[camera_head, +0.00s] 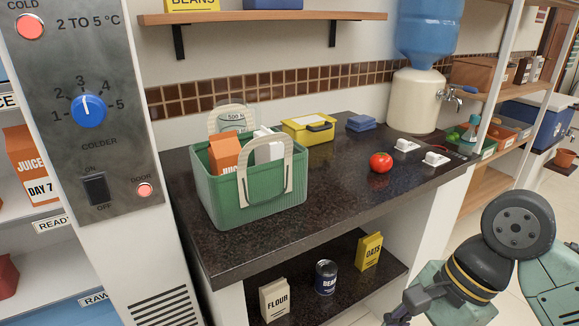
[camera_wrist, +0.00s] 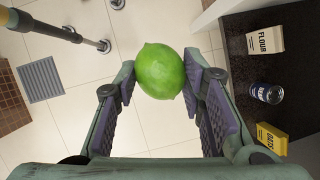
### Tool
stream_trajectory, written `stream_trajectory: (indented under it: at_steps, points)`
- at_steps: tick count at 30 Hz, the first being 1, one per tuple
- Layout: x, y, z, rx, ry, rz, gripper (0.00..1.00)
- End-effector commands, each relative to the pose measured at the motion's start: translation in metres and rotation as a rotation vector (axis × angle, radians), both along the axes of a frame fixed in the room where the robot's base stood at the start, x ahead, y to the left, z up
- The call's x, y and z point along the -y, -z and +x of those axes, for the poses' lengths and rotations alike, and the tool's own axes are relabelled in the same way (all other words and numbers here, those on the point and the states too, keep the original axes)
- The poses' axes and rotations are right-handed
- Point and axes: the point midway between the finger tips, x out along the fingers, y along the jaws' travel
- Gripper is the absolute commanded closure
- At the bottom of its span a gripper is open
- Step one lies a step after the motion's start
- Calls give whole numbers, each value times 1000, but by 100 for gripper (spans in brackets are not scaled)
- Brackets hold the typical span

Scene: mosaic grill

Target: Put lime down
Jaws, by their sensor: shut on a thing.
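The lime (camera_wrist: 160,70) is bright green and shows in the wrist view between the fingertips. My gripper (camera_wrist: 159,78) is shut on it, with a purple ridged pad on each side. The lime is held above the pale tiled floor (camera_wrist: 105,100), apart from any surface. In the head view my arm comes in at the lower right, in front of the counter (camera_head: 330,220); part of my gripper shows at the bottom edge, and the lime is not visible there.
The dark counter holds a green basket (camera_head: 228,198) with cartons, a yellow box (camera_head: 305,131), a tomato (camera_head: 381,162) and a water dispenser (camera_head: 412,100). Its right front is bare. The lower shelf holds flour (camera_head: 275,300), a can (camera_head: 326,277) and oats (camera_head: 369,251). Storage shelves stand right.

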Motion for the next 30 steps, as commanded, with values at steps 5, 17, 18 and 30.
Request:
stream_trajectory:
  at_steps: [5, 17, 18, 30]
  points:
    - [-36, 84, 42, -6, -257, 12, 91]
    - [-109, 290, 146, -12, -870, 5, 91]
    - [-116, 307, 155, -12, -923, 3, 91]
    - [-151, 403, 207, 6, -1225, 3, 91]
